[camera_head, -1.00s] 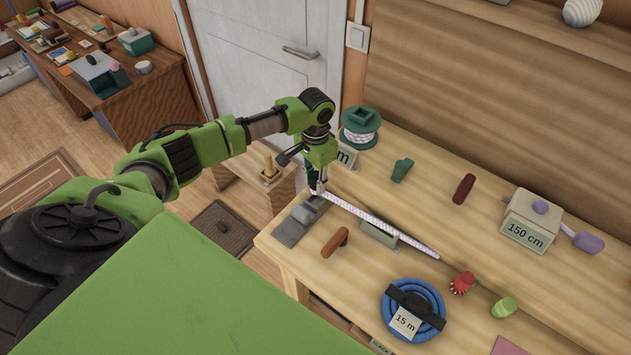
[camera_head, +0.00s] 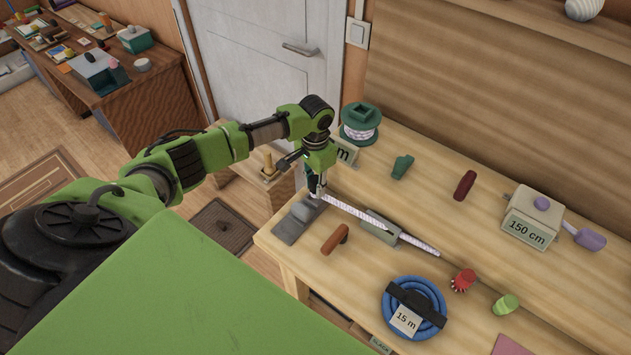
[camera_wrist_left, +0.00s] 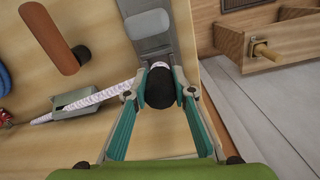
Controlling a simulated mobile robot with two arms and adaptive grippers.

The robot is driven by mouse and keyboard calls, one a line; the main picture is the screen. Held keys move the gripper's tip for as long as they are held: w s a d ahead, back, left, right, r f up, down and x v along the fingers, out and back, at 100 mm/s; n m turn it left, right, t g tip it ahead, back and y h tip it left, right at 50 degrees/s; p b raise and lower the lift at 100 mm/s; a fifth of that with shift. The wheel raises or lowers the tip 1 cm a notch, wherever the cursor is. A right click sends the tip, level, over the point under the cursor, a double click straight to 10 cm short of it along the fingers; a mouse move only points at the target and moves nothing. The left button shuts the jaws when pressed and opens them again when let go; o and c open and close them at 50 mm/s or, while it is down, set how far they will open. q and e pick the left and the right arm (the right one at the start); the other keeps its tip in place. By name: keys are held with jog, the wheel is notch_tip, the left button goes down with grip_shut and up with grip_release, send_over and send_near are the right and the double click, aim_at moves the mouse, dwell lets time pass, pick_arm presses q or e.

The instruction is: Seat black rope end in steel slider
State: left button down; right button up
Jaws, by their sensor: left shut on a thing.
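My left gripper (camera_head: 317,190) is over the left end of the bench. It is shut on the black rope end (camera_wrist_left: 160,87), which shows between the teal fingers in the left wrist view. The white speckled rope (camera_head: 345,208) runs right from it, across a grey holder block (camera_head: 379,227), to a dark tip. The steel slider (camera_head: 290,226), a grey plate with a raised block, lies just in front of the gripper. It also shows in the left wrist view (camera_wrist_left: 150,22), directly beyond the black end. I cannot tell whether they touch. My right gripper is out of view.
A brown handle (camera_head: 334,239) lies right of the slider. A blue rope coil (camera_head: 414,308) is at the front, and a green spool (camera_head: 359,123) at the back left. A box marked 150 cm (camera_head: 533,215) stands right. The bench's left edge is close to the gripper.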

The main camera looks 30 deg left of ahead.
pick_arm(q)
jog(key=shift+f, duration=0.55)
dwell(0.6)
jog(key=shift+f+b, duration=0.75)
jog(key=shift+f, duration=0.25)
dwell(0.8)
jog(key=c, duration=1.6)
grip_release()
jog(key=shift+c, duration=0.2)
jog(key=shift+r, duration=0.1)
notch_tip(320, 180, up, 12)
jog(key=shift+f, duration=0.1)
